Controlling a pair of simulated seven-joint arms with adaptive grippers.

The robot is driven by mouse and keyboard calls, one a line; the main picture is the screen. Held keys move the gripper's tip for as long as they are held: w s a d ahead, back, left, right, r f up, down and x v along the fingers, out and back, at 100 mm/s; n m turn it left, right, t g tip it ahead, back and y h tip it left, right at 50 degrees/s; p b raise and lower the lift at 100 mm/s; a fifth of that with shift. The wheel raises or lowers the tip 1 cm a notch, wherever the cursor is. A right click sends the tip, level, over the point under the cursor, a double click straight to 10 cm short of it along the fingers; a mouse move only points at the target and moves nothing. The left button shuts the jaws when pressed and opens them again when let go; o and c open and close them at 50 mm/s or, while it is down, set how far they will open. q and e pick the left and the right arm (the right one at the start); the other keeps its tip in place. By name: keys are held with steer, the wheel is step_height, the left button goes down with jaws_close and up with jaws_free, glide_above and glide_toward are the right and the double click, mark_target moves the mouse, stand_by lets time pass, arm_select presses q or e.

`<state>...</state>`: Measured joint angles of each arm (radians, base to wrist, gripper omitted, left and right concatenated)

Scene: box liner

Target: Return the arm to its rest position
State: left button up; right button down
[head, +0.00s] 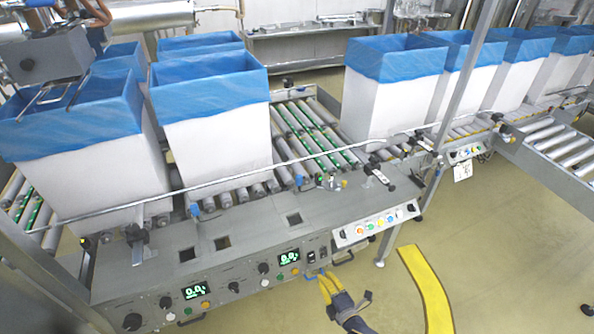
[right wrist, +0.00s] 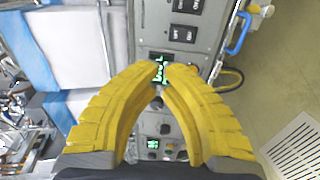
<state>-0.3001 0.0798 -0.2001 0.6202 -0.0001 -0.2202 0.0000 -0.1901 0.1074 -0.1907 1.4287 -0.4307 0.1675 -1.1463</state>
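My right gripper (head: 324,277) has yellow, ribbed fingers and is low in the middle of the head view. It is at the front edge of the control panel (head: 225,262), near a small blue handle. In the right wrist view the two finger tips (right wrist: 162,70) come together in an arch in front of the panel. Nothing shows between them, so the gripper looks shut and empty. I cannot tell whether the fingers touch the panel. My left gripper is not in view.
White boxes with blue liners (head: 208,85) stand on the roller conveyor (head: 305,130), more (head: 395,60) to the right. A thin rail crosses in front of them. A metal post (head: 465,75) rises at right. The floor (head: 510,260) at front right is open, with a yellow stripe (head: 426,290).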

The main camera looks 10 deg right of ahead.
steer(key=s+d+f+m+g+h, duration=0.1)
steer(key=s+d+f+m+g, duration=0.4)
steer(key=s+f, duration=0.55)
steer(key=s+d+f+m+g+h, duration=0.15)
steer(key=s+f+m, duration=0.55)
steer(key=f, duration=0.7)
steer(key=s+d+f+m+g, duration=0.1)
steer(key=s+f, duration=0.4)
steer(key=s, duration=0.9)
steer(key=s+d+f+m+g+h, duration=0.1)
steer(key=s+f+m+g, duration=0.2)
steer(key=s, duration=1.2)
step_height(320, 180, down, 3)
steer(key=g, duration=0.3)
steer(key=shift+s+f+m, duration=0.2)
steer(key=shift+s+m, duration=0.05)
steer(key=shift+m, duration=0.15)
steer(key=shift+d, duration=0.15)
